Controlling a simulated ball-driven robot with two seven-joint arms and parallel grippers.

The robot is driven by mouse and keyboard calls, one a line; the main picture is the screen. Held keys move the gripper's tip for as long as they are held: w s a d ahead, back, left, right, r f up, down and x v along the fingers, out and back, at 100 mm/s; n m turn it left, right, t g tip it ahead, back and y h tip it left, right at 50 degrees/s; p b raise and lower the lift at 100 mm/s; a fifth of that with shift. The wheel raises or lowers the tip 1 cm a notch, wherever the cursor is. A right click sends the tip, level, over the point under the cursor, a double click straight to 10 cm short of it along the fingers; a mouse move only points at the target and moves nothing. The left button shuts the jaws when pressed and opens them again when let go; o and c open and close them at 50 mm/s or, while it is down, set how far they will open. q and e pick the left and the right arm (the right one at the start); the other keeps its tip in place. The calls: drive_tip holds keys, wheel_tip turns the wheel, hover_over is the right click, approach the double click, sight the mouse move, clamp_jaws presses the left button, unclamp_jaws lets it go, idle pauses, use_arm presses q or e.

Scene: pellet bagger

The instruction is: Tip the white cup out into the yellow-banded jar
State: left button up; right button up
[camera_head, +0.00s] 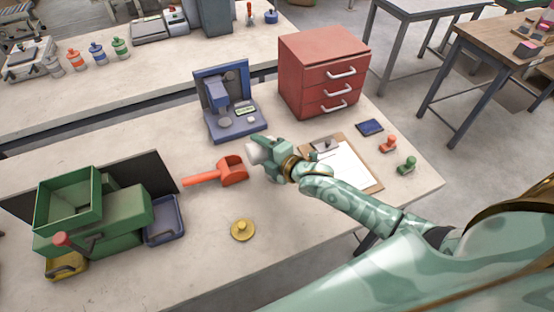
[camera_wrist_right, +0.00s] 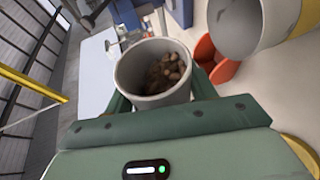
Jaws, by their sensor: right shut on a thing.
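My right gripper (camera_head: 262,152) is shut on the white cup (camera_head: 256,150), above the table between the red scoop and the clipboard. In the right wrist view the cup (camera_wrist_right: 126,80) sits between the green fingers, its mouth toward the camera, with brown pellets (camera_wrist_right: 166,72) inside. A pale, wide-mouthed vessel (camera_wrist_right: 272,22) with a yellowish strip at its right edge is cut off at the top right of that view; it looks like the yellow-banded jar. It is apart from the cup in the picture. I cannot make out the jar in the head view. My left gripper is not in view.
The red scoop (camera_head: 233,171) lies left of my right gripper. A yellow knobbed disc (camera_head: 242,230) lies in front. A blue machine (camera_head: 230,105), red drawer cabinet (camera_head: 322,70) and clipboard (camera_head: 368,178) stand around. A green hopper machine (camera_head: 120,218) is at left.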

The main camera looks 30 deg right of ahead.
drive_tip(key=shift+d+r+m+t, duration=0.2)
drive_tip(key=shift+r+m+t, duration=0.1)
drive_tip(key=shift+m, duration=0.2)
idle(0.5)
drive_tip(key=shift+d+f+m+y+b, duration=0.3)
drive_tip(key=shift+f+m+y+b, duration=0.35)
drive_tip(key=shift+b, duration=0.4)
idle(0.4)
drive_tip(key=shift+s+d+r+m+t+y+b, duration=0.1)
drive_tip(key=shift+d+m+t+b, duration=0.15)
drive_tip(key=shift+m, duration=0.25)
drive_tip(key=shift+w+d+r+m+t+y+b, duration=0.1)
drive_tip(key=shift+d+r+m+t+b, duration=0.1)
drive_tip(key=shift+m+t, duration=0.2)
drive_tip(key=shift+s+d+r+m+t+y+b, duration=0.15)
drive_tip(key=shift+m+t+b, duration=0.1)
drive_tip(key=shift+m, duration=0.3)
idle(1.6)
